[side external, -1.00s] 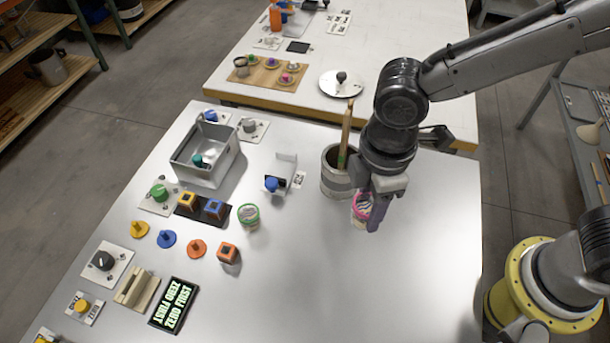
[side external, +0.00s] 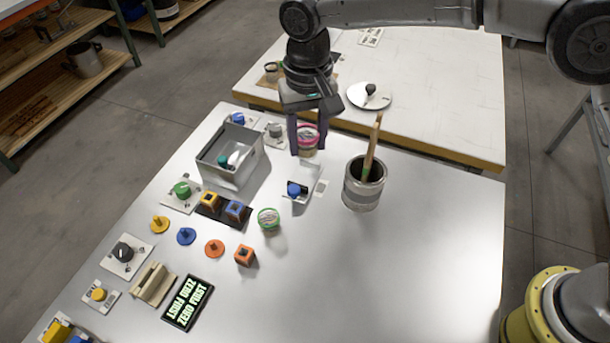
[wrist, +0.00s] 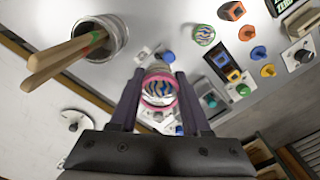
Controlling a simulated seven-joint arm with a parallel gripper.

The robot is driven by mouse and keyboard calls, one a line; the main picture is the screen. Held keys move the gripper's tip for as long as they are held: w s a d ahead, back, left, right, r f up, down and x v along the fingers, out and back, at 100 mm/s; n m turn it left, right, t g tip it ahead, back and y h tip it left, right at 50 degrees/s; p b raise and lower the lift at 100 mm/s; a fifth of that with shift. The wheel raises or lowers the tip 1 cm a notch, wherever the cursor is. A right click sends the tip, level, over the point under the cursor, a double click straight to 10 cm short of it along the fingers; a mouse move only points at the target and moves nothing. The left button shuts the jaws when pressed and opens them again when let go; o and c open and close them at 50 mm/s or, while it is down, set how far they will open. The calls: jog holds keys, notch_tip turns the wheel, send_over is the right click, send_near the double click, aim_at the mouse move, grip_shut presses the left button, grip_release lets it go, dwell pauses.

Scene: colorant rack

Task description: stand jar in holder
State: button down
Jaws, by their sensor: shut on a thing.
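My gripper (side external: 307,138) is shut on a jar with a pink rim (side external: 309,142). It holds the jar above the far part of the grey table, behind the small white bracket with a blue knob (side external: 294,189). In the wrist view the pink-rimmed jar (wrist: 159,91) sits between the two dark fingers, its patterned face towards the camera. A second jar, with a green rim (side external: 268,219), stands on the table in front of the bracket; it also shows in the wrist view (wrist: 203,36). I cannot tell which thing is the holder.
A grey pot with wooden sticks (side external: 362,194) stands right of the bracket. A grey open box (side external: 237,177) is to the left. Coloured blocks, knobs and a lit sign (side external: 187,303) fill the left front. The right front of the table (side external: 420,260) is clear.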

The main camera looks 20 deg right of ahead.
jog(key=w+d+f+m, duration=0.2)
jog(key=w+f, duration=0.3)
jog(key=w, duration=0.1)
send_over(305, 179)
notch_tip(305, 179, down, 5)
jog(key=shift+f, duration=2.85)
jog(key=shift+f, duration=0.1)
jog(key=shift+c, duration=1.8)
grip_release()
notch_tip(305, 179, up, 12)
